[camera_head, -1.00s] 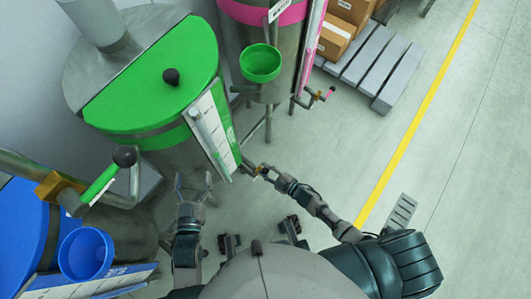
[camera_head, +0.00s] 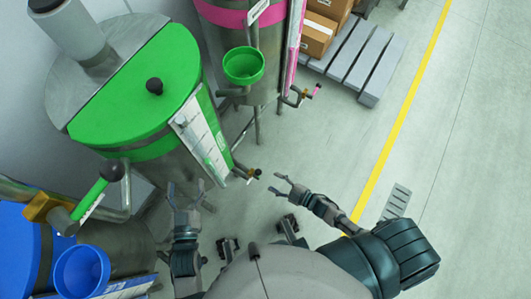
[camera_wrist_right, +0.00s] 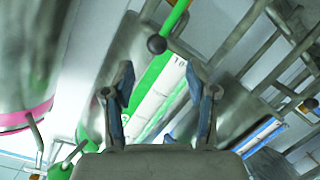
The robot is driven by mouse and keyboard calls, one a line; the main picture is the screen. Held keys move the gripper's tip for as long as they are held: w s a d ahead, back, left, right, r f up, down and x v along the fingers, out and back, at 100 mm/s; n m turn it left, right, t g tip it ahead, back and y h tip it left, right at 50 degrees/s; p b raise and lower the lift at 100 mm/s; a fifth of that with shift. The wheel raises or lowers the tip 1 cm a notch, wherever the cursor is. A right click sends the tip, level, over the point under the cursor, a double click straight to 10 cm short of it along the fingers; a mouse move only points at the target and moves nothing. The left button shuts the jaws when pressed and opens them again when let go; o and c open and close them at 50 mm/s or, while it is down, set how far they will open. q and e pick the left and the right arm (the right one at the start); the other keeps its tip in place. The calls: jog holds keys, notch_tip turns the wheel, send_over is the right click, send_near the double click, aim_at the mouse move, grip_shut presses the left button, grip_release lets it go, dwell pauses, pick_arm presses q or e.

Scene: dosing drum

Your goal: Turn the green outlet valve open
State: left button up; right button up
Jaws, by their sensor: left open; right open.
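The green-lidded drum (camera_head: 140,85) stands at the upper left in the head view. Its outlet valve (camera_head: 248,174) is a small brass-coloured fitting with a dark-tipped handle, low on the drum's right side. The handle's exact angle is too small to tell. My right gripper (camera_head: 279,187) is open and empty, just right of the valve and apart from it. Its spread fingers also show in the right wrist view (camera_wrist_right: 163,95), with the drum's green-and-white label behind them. My left gripper (camera_head: 187,192) is open and empty, in front of the drum's lower side.
A green lever with a black knob (camera_head: 97,188) sits on the pipework at left, above a blue drum (camera_head: 22,250) with a blue funnel (camera_head: 82,271). A pink-banded drum (camera_head: 245,15) stands behind. A pallet (camera_head: 365,65) holds boxes. Floor at right is clear.

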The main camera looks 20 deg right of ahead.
jog(key=shift+v, duration=1.5)
